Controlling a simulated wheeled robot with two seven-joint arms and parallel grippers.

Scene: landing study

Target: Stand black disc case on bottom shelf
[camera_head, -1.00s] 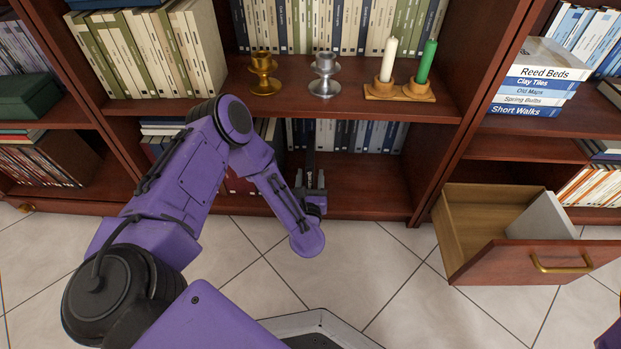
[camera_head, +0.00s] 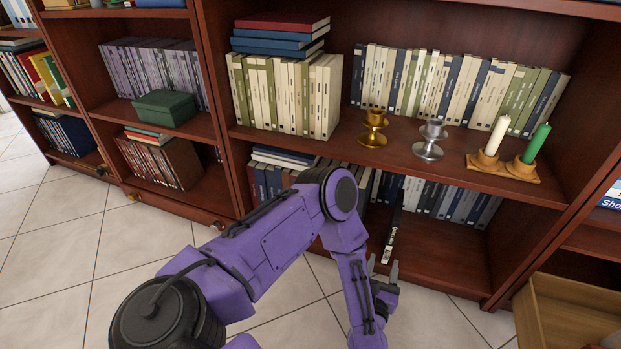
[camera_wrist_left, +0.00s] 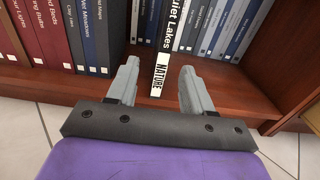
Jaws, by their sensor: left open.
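The black disc case (camera_head: 394,226) stands upright on the bottom shelf (camera_head: 440,262), its narrow spine facing out. In the left wrist view its white end label (camera_wrist_left: 160,76) reads "NATURE". It stands in front of or between the books; its back part is hidden. My left gripper (camera_head: 383,266) is open at the shelf's front edge. In the left wrist view its two fingers (camera_wrist_left: 160,66) lie on either side of the label, with a gap on each side. My right gripper is out of view.
Dark red and blue books (camera_wrist_left: 60,35) stand left of the case, and blue and white books (camera_head: 455,203) behind and right. The shelf above holds a gold candlestick (camera_head: 373,128), a silver one (camera_head: 431,139) and two candles. An open drawer (camera_head: 565,315) juts out lower right.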

